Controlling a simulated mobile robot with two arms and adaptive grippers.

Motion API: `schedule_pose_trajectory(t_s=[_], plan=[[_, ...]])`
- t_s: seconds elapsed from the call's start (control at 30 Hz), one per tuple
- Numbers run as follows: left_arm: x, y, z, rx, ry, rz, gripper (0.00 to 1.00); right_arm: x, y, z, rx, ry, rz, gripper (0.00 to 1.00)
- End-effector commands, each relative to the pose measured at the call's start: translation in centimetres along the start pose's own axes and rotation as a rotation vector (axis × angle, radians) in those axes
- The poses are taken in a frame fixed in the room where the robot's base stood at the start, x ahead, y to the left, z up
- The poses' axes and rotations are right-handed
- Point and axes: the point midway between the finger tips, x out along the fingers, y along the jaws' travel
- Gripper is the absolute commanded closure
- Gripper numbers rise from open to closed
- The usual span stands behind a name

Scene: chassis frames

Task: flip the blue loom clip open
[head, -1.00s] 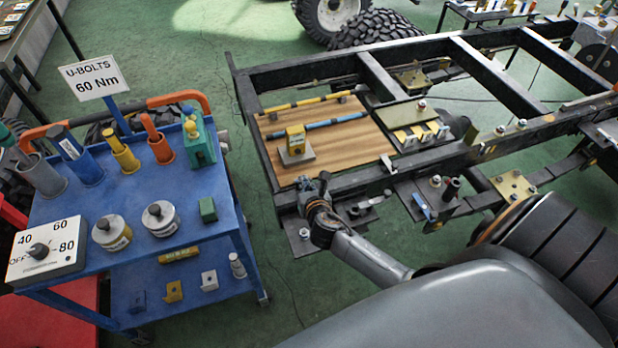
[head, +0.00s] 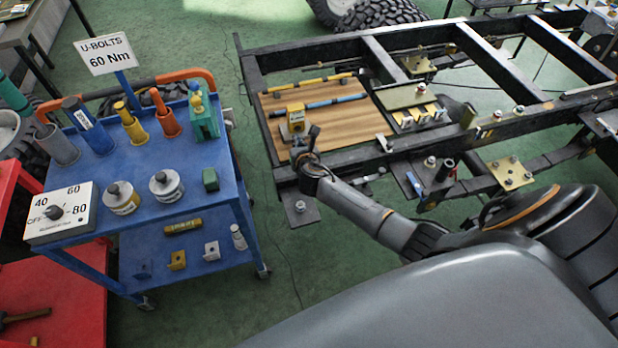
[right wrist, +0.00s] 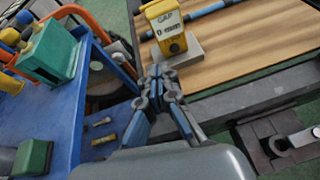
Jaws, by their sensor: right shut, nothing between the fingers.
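A blue loom rod (head: 335,102) lies across the wooden board (head: 345,130), with a yellow loom rod (head: 308,85) behind it. Dark pieces show along the rods; I cannot tell which is the blue clip or whether it is open. My right gripper (head: 313,132) is shut and empty, just right of and in front of a yellow block (head: 296,112) on a grey base. In the right wrist view its closed fingertips (right wrist: 158,70) point toward this yellow block (right wrist: 165,25), apart from the blue rod (right wrist: 208,9). My left gripper is not in view.
The board rests on a dark chassis frame (head: 340,183) with brackets and bolts to the right. A blue cart (head: 130,165) with tools stands at the left, a gap of green floor between. The yellow block stands close to the gripper.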

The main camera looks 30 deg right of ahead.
Motion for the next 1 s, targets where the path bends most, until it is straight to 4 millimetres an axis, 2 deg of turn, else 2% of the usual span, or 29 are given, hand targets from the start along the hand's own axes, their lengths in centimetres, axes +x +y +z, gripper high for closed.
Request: schedule_pose_trajectory(t_s=[0.2, 0.37, 0.73, 1.0], plan=[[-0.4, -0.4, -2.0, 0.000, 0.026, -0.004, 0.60, 1.3, 0.2, 1.2, 0.000, -0.002, -0.001, 1.00], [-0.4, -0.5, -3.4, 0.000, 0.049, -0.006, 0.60, 1.8, 0.2, 1.2, 0.000, 0.001, 0.000, 1.00], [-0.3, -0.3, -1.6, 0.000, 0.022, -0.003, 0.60, 1.7, 0.2, 1.2, 0.000, 0.000, 0.000, 1.00], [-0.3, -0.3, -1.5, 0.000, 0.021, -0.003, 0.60, 1.7, 0.2, 1.2, 0.000, 0.000, 0.000, 1.00]])
